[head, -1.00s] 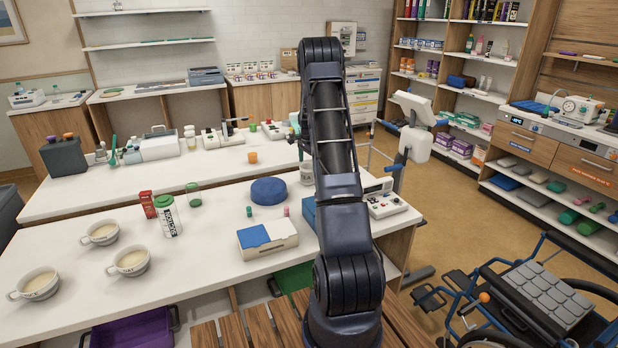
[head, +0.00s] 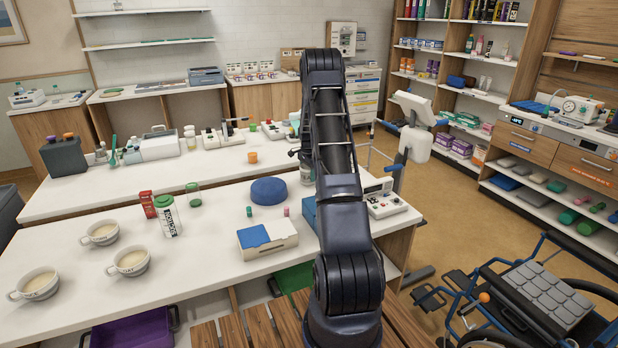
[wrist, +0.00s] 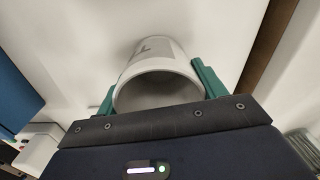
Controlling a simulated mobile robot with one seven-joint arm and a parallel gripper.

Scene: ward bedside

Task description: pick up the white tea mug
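A white mug (wrist: 158,88) with grey lettering on its side is in the wrist view, its open rim facing the camera. My gripper (wrist: 155,88) has its two green fingers spread, one on each side of the mug, close to its walls. I see no clear grip on it. In the head view a small part of the mug (head: 307,176) shows on the white table (head: 215,265), left of my arm, which hides the rest and the fingers.
Three filled white cups (head: 132,262) stand at the table's left. A blue round cushion (head: 269,190), a blue-and-white box (head: 266,239), a green-lidded container (head: 168,216) and a white device (head: 388,203) are also on this table.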

